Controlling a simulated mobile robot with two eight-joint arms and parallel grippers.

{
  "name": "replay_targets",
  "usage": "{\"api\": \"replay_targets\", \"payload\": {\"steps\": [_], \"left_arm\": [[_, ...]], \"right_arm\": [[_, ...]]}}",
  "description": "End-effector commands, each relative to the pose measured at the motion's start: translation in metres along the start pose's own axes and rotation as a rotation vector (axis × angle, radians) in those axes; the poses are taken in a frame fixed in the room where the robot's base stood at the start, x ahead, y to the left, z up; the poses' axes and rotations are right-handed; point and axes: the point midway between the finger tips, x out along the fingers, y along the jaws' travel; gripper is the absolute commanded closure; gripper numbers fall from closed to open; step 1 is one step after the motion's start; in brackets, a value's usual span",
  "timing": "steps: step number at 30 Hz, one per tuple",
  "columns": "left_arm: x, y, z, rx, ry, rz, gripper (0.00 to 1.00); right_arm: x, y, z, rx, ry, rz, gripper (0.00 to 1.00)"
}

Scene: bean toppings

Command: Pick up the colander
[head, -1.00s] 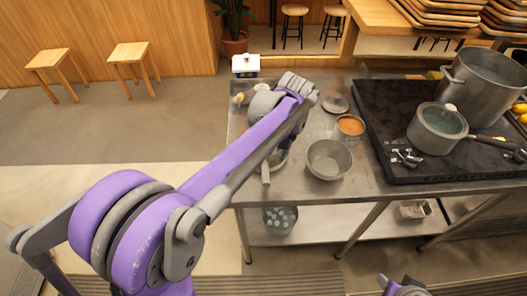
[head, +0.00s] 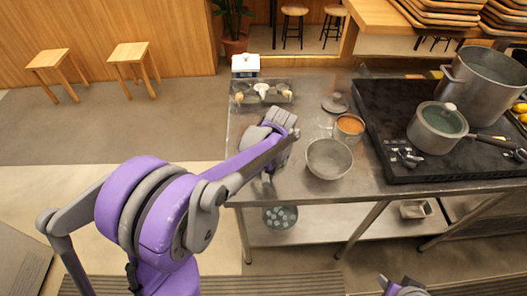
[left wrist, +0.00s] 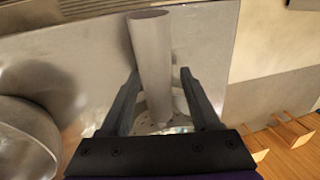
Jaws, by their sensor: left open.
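The colander's grey tube-like handle (left wrist: 152,55) stands between the two fingers of my left gripper (left wrist: 158,76) in the left wrist view. A pale perforated part of the colander shows beyond the handle, mostly hidden by it and the fingers. My left gripper is open, with a gap on each side of the handle. In the head view my left gripper (head: 262,150) is low over the left end of the metal table and hides most of the colander. My right gripper is not clearly seen; only a bit of my right arm shows at the bottom edge.
A metal bowl (head: 328,160) stands close to the right of my left gripper. Behind it are a container of orange food (head: 349,126), a lid (head: 335,103) and a tray with small items (head: 262,93). A black stove (head: 400,115) with pots fills the right side.

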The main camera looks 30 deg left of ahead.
Motion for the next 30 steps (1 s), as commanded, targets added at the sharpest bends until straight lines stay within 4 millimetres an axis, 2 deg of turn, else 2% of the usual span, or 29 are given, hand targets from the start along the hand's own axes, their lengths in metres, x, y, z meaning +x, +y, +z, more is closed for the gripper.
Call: {"api": "replay_targets", "payload": {"steps": [1,9,12,25,30], "left_arm": [[0.000,0.000,0.000,0.000,0.000,0.000,0.37],[0.000,0.000,0.000,0.000,0.000,0.000,0.85],[-0.001,0.000,0.000,0.000,0.000,0.000,1.00],[-0.001,0.000,0.000,0.000,0.000,0.000,1.00],[-0.016,-0.003,0.000,0.000,0.000,0.000,1.00]], "right_arm": [[0.000,0.000,0.000,0.000,0.000,0.000,0.50],[0.000,0.000,0.000,0.000,0.000,0.000,0.50],[0.000,0.000,0.000,0.000,0.000,0.000,0.50],[0.000,0.000,0.000,0.000,0.000,0.000,0.50],[-0.001,0.000,-0.001,0.000,0.001,0.000,0.50]]}}
